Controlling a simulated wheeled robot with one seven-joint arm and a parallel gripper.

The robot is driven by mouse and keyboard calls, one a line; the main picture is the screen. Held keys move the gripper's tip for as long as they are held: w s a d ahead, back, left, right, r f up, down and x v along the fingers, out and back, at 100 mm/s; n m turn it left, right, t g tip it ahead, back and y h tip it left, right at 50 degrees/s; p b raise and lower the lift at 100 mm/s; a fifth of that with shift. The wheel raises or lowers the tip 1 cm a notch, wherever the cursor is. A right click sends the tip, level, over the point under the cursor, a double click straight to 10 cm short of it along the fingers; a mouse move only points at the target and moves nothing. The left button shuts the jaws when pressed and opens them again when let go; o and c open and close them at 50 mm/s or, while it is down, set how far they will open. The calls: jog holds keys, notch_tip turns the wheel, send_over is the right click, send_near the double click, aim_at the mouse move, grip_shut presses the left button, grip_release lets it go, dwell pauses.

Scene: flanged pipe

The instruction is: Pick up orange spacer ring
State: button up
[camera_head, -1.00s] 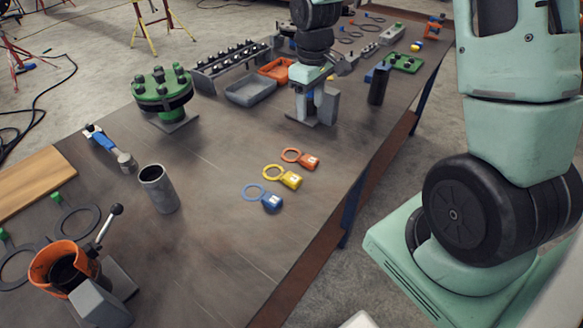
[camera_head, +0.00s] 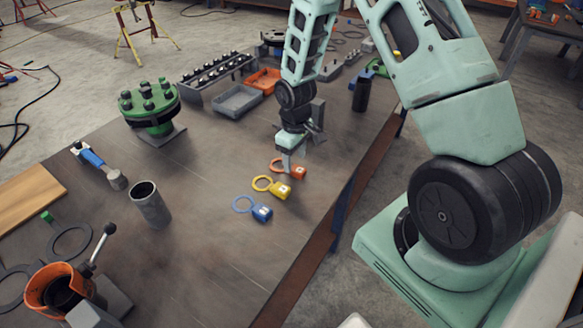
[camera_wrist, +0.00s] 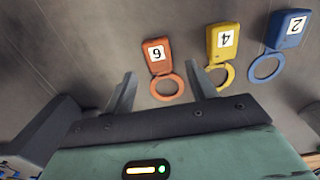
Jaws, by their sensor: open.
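The orange spacer ring (camera_wrist: 167,87) lies flat on the bench with its tag, marked with a 6-like digit, pointing away from my gripper in the wrist view. In the head view the orange spacer ring (camera_head: 295,171) is partly hidden behind my gripper (camera_head: 289,166), which hangs just over it. In the wrist view my gripper (camera_wrist: 161,95) is open and empty, with its two fingers on either side of the ring and apart from it. I cannot tell the exact height of the fingertips above the bench.
A yellow ring (camera_head: 274,187), tagged 4, lies close beside the orange one, near one finger. A blue ring (camera_head: 255,208), tagged 2, lies beyond it. A grey cylinder (camera_head: 150,204) and a green flange (camera_head: 149,106) stand to the left.

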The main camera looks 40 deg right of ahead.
aim_at(294, 167)
jog(key=shift+f+p, duration=0.35)
jog(key=shift+f, duration=1.3)
jog(key=c, duration=1.1)
jog(key=shift+r, duration=0.15)
